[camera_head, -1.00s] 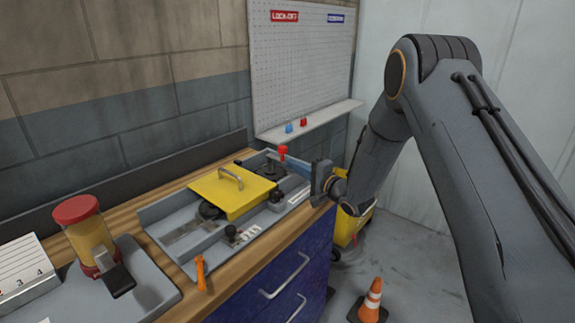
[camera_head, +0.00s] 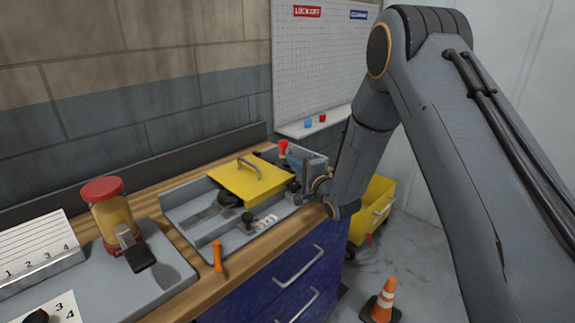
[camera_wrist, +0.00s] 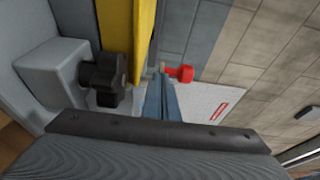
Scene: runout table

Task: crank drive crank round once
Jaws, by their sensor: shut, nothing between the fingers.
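The drive crank, as I take it, has a red knob (camera_head: 283,146) at the far right end of the grey tray unit on the bench. My gripper (camera_head: 292,153) is beside this knob, over the tray's right end, and hides most of the crank's arm and hub. In the wrist view the shut fingers (camera_wrist: 162,100) point towards the red knob (camera_wrist: 182,73), which shows just past and right of their tips. I cannot tell whether they touch. Nothing shows between the fingers.
A yellow cover (camera_head: 250,180) with a handle lies left of my gripper. A black lobed knob (camera_wrist: 100,75) stands close to the fingers. An orange-handled tool (camera_head: 217,256) and a red-lidded jar (camera_head: 108,212) are further left. A cone (camera_head: 382,300) stands on the floor.

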